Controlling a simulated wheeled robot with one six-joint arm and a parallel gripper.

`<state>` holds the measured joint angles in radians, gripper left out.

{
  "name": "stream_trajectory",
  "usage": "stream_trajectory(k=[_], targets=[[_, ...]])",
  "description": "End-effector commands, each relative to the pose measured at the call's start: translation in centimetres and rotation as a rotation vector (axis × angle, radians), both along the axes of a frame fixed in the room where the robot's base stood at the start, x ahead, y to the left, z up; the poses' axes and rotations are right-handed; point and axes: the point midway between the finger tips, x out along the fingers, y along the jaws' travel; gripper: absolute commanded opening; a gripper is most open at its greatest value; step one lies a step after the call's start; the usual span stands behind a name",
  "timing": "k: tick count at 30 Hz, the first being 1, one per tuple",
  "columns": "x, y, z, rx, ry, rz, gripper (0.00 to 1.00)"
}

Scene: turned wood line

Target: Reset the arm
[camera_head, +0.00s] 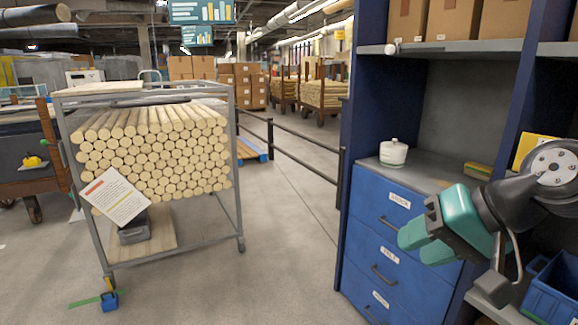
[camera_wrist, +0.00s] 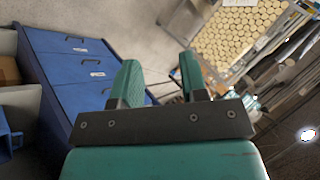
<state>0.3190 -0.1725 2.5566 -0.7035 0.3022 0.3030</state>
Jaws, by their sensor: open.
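My gripper (camera_head: 418,243) has teal fingers and hangs at the right of the head view, in front of the blue drawer cabinet (camera_head: 360,226). Its fingers also show in the wrist view (camera_wrist: 160,85), spread apart with nothing between them. My arm comes in from the right edge of the head view and hides part of the cabinet and shelf. In the wrist view the blue drawers (camera_wrist: 92,75) lie to the left of the fingers, and the stacked dowels (camera_wrist: 235,35) lie beyond them at the upper right.
A metal cart (camera_head: 240,190) loaded with wooden dowels (camera_head: 150,150) stands at the left. A white lidded jar (camera_head: 393,153) sits on the cabinet top. A blue bin (camera_head: 553,290) is at the lower right. Black railings (camera_head: 300,160) run behind. The floor between cart and cabinet is clear.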

Motion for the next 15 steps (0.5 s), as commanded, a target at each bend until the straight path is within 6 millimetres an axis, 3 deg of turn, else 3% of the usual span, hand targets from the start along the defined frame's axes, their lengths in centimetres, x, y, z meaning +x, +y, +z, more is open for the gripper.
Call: stream_trajectory(k=[1,6,15], targets=[[-1.6,2.1,-0.3,-0.056,0.014,0.127,0.40],[-6.1,5.5,-1.1,-0.208,0.053,0.447,0.40],[-12.4,7.6,-1.6,-0.397,0.084,0.858,0.40]])
